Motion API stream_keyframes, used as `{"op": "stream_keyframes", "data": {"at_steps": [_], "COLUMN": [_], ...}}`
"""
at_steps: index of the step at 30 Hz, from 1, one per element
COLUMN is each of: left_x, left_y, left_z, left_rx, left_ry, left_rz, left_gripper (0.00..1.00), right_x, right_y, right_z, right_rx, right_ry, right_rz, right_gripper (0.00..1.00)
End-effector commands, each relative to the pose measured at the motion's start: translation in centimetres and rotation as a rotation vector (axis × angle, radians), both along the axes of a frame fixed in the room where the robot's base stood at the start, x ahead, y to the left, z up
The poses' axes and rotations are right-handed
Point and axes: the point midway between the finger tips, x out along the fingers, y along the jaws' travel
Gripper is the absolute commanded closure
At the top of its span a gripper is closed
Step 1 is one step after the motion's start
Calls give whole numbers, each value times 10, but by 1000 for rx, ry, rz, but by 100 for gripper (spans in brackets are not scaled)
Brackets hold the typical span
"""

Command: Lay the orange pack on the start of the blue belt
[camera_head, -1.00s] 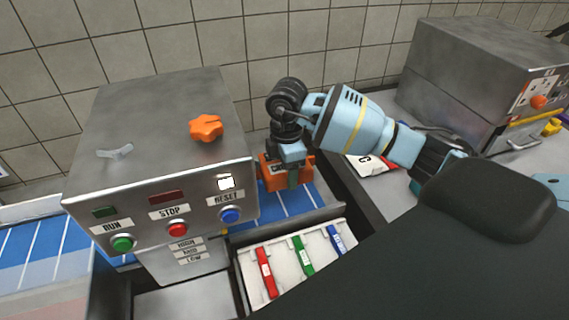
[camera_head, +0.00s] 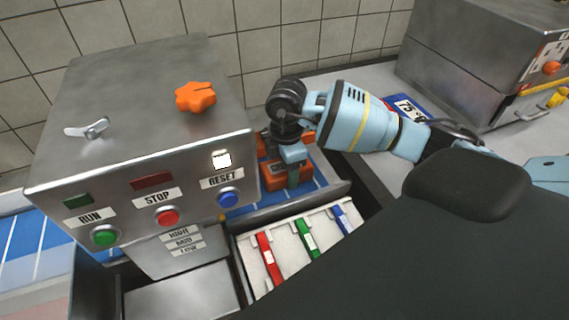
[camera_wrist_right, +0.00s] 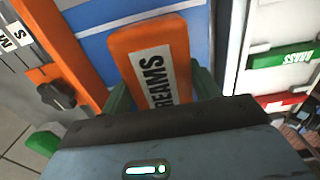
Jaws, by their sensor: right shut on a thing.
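The orange pack (camera_head: 272,179) is held over the blue belt (camera_head: 316,188), to the right of the steel control box. It also shows in the right wrist view (camera_wrist_right: 135,48), with a white label reading "REAMS". My right gripper (camera_head: 292,178) is shut on the pack, pointing down, with a dark green finger (camera_wrist_right: 119,101) on either side of it. Blue belt (camera_wrist_right: 92,22) shows beside and beyond the pack in the wrist view. I cannot tell whether the pack's underside touches the belt. My left gripper is not in view.
The control box (camera_head: 140,95) stands left of the gripper, with an orange knob (camera_head: 195,97) on top. A white tray (camera_head: 283,242) with red, green and blue clips lies in front. An orange rail (camera_wrist_right: 62,55) with a black knob runs close beside the pack.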

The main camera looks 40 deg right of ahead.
Motion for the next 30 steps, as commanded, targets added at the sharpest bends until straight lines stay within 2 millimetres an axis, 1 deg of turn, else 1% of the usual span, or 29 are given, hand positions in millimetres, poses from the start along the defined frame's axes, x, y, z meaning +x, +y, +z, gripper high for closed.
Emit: {"op": "stream_keyframes", "data": {"at_steps": [14,15,18,21,30], "left_x": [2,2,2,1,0], "left_y": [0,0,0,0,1], "left_z": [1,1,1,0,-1], "left_rx": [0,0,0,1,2], "left_ry": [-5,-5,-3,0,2], "left_rz": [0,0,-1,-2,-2], "left_gripper": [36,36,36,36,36], "right_x": [0,0,0,0,0], "right_y": [0,0,0,0,0], "right_z": [0,0,0,0,2], "right_rx": [0,0,0,0,0], "right_ry": [-2,-2,-2,-2,-2], "right_rz": [0,0,0,0,0], "right_gripper": [62,37,24,13,13]}}
